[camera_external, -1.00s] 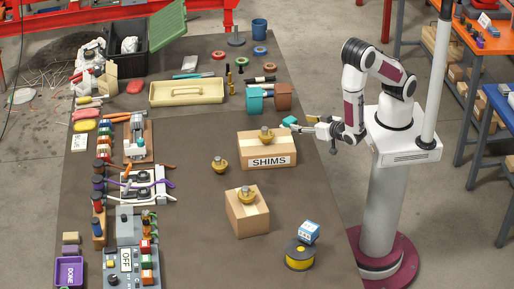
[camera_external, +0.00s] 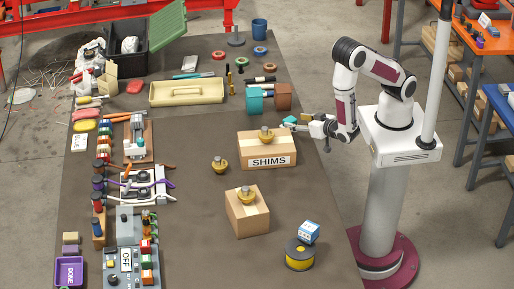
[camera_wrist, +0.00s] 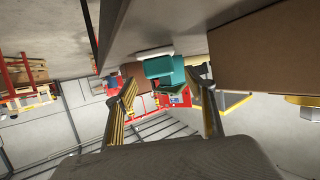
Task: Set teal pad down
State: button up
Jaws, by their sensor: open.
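The teal pad (camera_external: 290,120) is a small flat piece just behind the right back corner of the SHIMS box (camera_external: 267,161). My gripper (camera_external: 306,125) is to its right, with its fingertips close to it. In the wrist view my gripper (camera_wrist: 163,88) has its two fingers spread apart. A teal shape (camera_wrist: 165,68) shows beyond and between the fingertips, with a brown shape (camera_wrist: 133,70) beside it. I cannot tell whether the pad touches a finger or what it rests on.
Another cardboard box (camera_external: 247,214) with a knob is nearer the front.

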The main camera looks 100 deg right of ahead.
jog(key=shift+x, duration=1.2)
jog(key=c, duration=1.3)
jog(key=shift+r, duration=0.2)
notch_tip(320, 180, up, 10)
jog(key=shift+f, duration=0.2)
